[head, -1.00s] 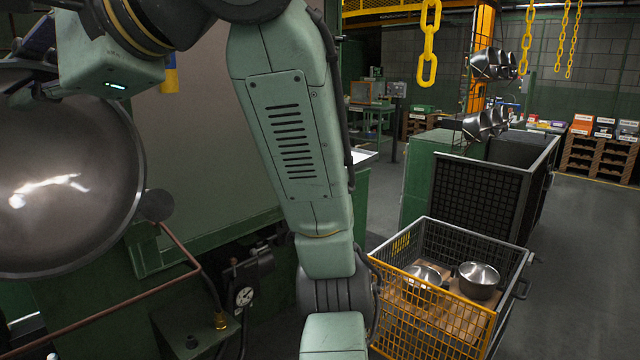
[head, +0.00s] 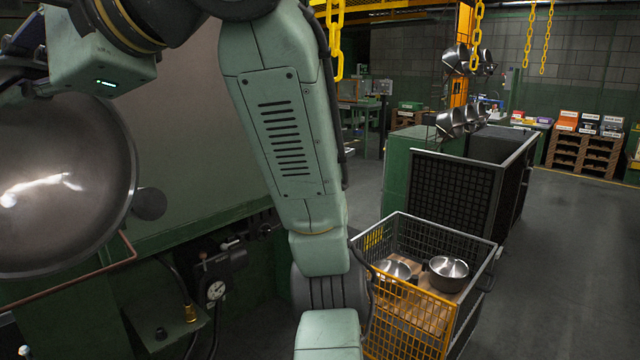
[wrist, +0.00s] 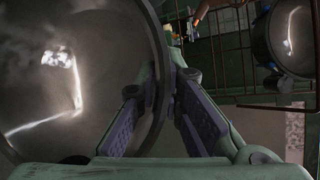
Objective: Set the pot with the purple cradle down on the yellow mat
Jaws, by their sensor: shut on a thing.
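A large shiny metal pot (head: 65,200) fills the left edge of the head view, tilted with a round face toward the camera. It also fills the left of the wrist view (wrist: 70,90). My gripper (wrist: 165,85) is shut on the pot's rim, which passes between its fingers. In the head view the gripper's fingers are mostly hidden behind its housing and the picture edge. I cannot make out a purple cradle for certain; a dark blue-purple part shows at the upper left of the head view. No yellow mat shows in either view.
A wire basket with a yellow front (head: 405,320) holds metal pots (head: 447,273) at the lower right. A green and black bin (head: 455,190) stands behind it. Yellow chains (head: 548,40) hang overhead. Open grey floor (head: 580,270) lies to the right. Another pot (wrist: 288,40) shows in the wrist view.

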